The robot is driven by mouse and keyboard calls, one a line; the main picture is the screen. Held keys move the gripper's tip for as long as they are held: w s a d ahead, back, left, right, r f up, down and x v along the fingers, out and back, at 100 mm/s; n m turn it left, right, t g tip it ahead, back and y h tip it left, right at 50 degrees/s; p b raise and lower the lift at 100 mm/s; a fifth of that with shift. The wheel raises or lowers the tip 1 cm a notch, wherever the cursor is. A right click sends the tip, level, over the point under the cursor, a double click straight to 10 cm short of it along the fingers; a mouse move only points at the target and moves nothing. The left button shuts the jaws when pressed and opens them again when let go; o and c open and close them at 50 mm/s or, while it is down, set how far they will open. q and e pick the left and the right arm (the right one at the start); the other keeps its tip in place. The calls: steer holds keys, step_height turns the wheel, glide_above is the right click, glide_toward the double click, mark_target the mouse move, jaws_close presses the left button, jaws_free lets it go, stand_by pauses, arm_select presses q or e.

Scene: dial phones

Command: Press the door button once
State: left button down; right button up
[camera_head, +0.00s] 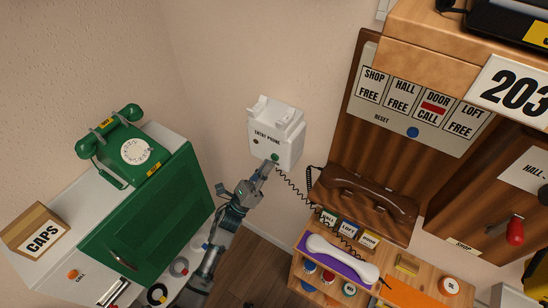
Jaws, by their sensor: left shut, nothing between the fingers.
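The white wall unit marked "ENTRY PHONE" (287,128) hangs on the wall in the middle of the view. A green button (275,157) sits low on its front, with a smaller dark round spot to its upper left. My left gripper (270,166) is shut and empty, its tips right at the green button. I cannot tell whether they touch or press it. On the label board, the "DOOR" field (433,106) shows a red strip and "CALL"; the other fields read "FREE". My right gripper is not in view.
A coiled black cord (292,191) runs from the unit toward a white handset (342,258) on a purple pad. A green dial phone (130,148) stands on the cabinet at left. A wooden desk with shelves and a brown case (369,203) fills the right.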

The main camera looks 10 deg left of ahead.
arm_select(q)
steer(key=shift+s+a+p, duration=0.1)
steer(key=shift+s+a, duration=0.2)
steer(key=shift+s, duration=0.5)
steer(key=shift+s+a+p, duration=0.1)
steer(key=shift+s+a, duration=0.2)
steer(key=shift+s, duration=0.45)
steer(key=shift+s+a+p, duration=0.1)
steer(key=shift+s+a, duration=0.2)
steer(key=shift+s, duration=0.5)
